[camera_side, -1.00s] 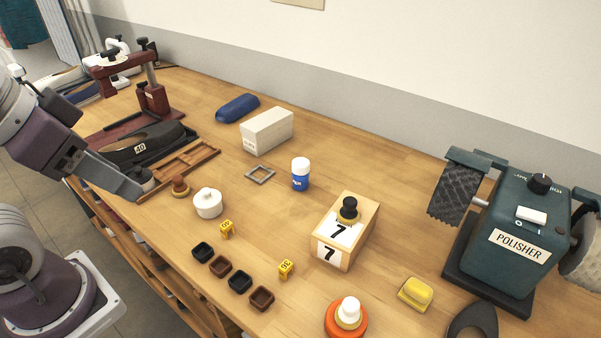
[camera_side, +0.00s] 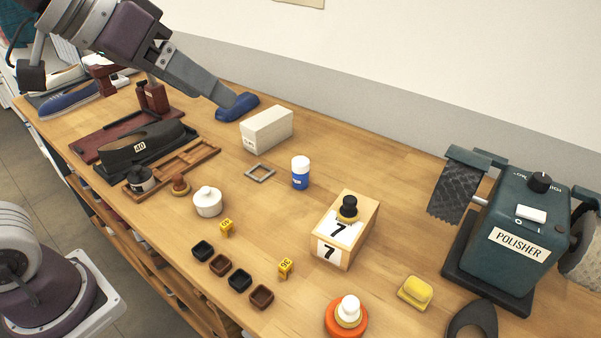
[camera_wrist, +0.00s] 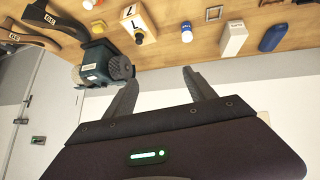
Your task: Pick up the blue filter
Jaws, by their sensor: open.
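The other is a white-capped bottle with a blue body (camera_side: 300,182), upright mid-bench, seen in the wrist view as well (camera_wrist: 187,33). My gripper (camera_side: 228,102) overlaps the blue block in the side view; the gap between them cannot be judged. In the wrist view my gripper (camera_wrist: 160,77) has its fingers apart with nothing between them.
A pale box (camera_side: 267,129) stands right beside the blue block. A square grey frame (camera_side: 260,173) lies flat before it. A wall closes the back.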

